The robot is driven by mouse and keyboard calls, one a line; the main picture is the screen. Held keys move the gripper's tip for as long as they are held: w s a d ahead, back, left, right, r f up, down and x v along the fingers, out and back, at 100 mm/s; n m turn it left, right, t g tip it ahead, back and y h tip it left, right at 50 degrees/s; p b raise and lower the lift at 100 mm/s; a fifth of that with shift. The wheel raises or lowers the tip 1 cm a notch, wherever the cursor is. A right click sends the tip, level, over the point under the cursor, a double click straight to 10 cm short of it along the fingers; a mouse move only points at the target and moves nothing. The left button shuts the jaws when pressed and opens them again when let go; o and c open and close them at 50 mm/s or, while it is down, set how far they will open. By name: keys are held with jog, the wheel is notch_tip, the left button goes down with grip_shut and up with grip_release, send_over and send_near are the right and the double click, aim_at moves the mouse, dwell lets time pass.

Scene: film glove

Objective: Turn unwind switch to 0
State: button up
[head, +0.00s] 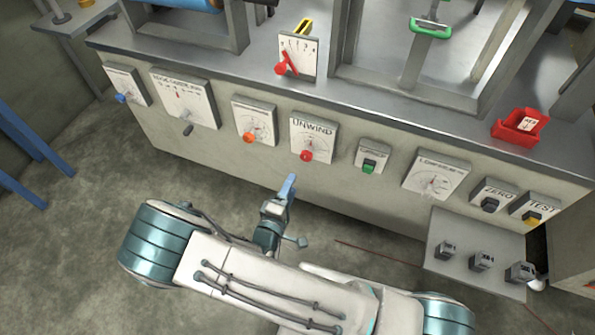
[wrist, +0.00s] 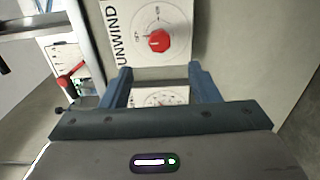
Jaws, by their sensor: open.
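The unwind switch is a white panel (head: 313,134) marked UNWIND with a round dial and a red knob (head: 306,155), on the front of the grey machine. In the wrist view the panel (wrist: 121,40) appears turned sideways, and its red knob (wrist: 159,40) lies beyond the fingertips. My gripper (head: 287,188) is in front of the machine, just below and left of the knob in the head view. In the wrist view my gripper (wrist: 160,72) has its two blue fingers apart with nothing between them. The knob's exact pointer setting is too small to read.
A panel with an orange knob (head: 249,137) is left of the unwind panel, and a green switch (head: 369,166) is right of it. A red lever (head: 287,64) stands above on the ledge. A shelf with switches (head: 470,255) juts out at the lower right.

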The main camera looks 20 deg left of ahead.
jog(key=shift+s+a, duration=0.1)
jog(key=shift+s, duration=1.05)
jog(key=w+r+m+g+y+p, duration=0.1)
jog(key=w+r+m+g+p, duration=0.7)
jog(key=r, duration=0.3)
jog(key=w+d+r+m+g+y+p, duration=0.1)
jog(key=d+r+m+g+y+p, duration=0.15)
jog(key=r, duration=0.55)
jog(key=w+d+r+m+g+y+p, duration=0.1)
jog(key=w+d+r+p, duration=0.15)
jog(key=r, duration=0.45)
jog(key=s+d+r+m+g+h+p, duration=0.1)
jog(key=s+d+r+m+p, duration=0.1)
jog(key=s+d+r, duration=0.3)
jog(key=s+d+r+m+g+h+p, duration=0.1)
jog(key=s+d+r+m+p, duration=0.1)
jog(key=s+d+r, duration=0.4)
jog(key=s+d+r+m+g+h+p, duration=0.1)
jog(key=s+d+r+p, duration=0.3)
jog(key=d+r, duration=0.8)
jog(key=s+d+m, duration=0.1)
jog(key=d, duration=0.2)
jog(key=shift+s+r+g, duration=0.25)
jog(key=shift+r+g, duration=0.1)
jog(key=shift+r, duration=0.05)
